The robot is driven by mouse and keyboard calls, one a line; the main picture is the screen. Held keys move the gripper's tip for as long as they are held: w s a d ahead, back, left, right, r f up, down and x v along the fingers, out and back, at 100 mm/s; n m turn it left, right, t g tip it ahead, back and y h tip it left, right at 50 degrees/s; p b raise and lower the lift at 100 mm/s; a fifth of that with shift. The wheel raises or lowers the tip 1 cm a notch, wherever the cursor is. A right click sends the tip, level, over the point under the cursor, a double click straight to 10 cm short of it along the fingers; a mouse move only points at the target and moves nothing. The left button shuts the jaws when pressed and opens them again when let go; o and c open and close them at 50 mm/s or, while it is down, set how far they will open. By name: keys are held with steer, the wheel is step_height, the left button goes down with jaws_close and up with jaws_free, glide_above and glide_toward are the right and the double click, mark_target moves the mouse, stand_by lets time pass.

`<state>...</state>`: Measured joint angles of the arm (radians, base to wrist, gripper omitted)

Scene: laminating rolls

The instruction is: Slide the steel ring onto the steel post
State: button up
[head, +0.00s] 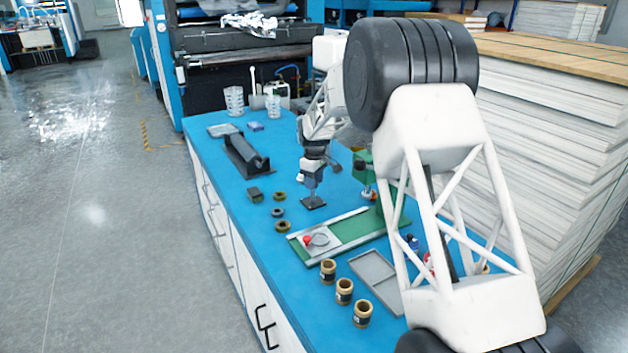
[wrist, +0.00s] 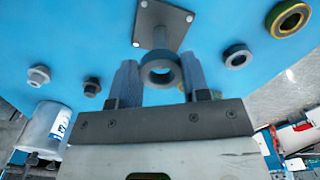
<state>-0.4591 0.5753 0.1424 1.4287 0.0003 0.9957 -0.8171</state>
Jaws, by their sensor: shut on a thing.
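My gripper (wrist: 160,84) is shut on a grey steel ring (wrist: 146,70), which sits between the two fingertips in the wrist view with its hole facing the camera. The steel post (wrist: 174,38) rises from a dark square plate (wrist: 150,22) just beyond the ring. The ring overlaps the post's near end in the picture; I cannot tell whether it is around the post or only in front of it. In the head view my gripper (head: 312,187) is low over the plate (head: 314,203), and the ring and post are too small to make out.
Loose rings lie left of the plate, including an olive one (head: 280,196) and a dark one (head: 278,212). A green-and-grey tray (head: 350,230) lies in front, and a black stand (head: 245,160) behind left. Brown rolls (head: 344,291) stand at the near edge.

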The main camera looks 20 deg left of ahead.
steer(key=shift+f, duration=1.65)
stand_by(0.9)
steer(key=o, duration=1.5)
steer(key=shift+r, duration=0.1)
steer(key=shift+r, duration=4.4)
steer(key=shift+r, duration=0.1)
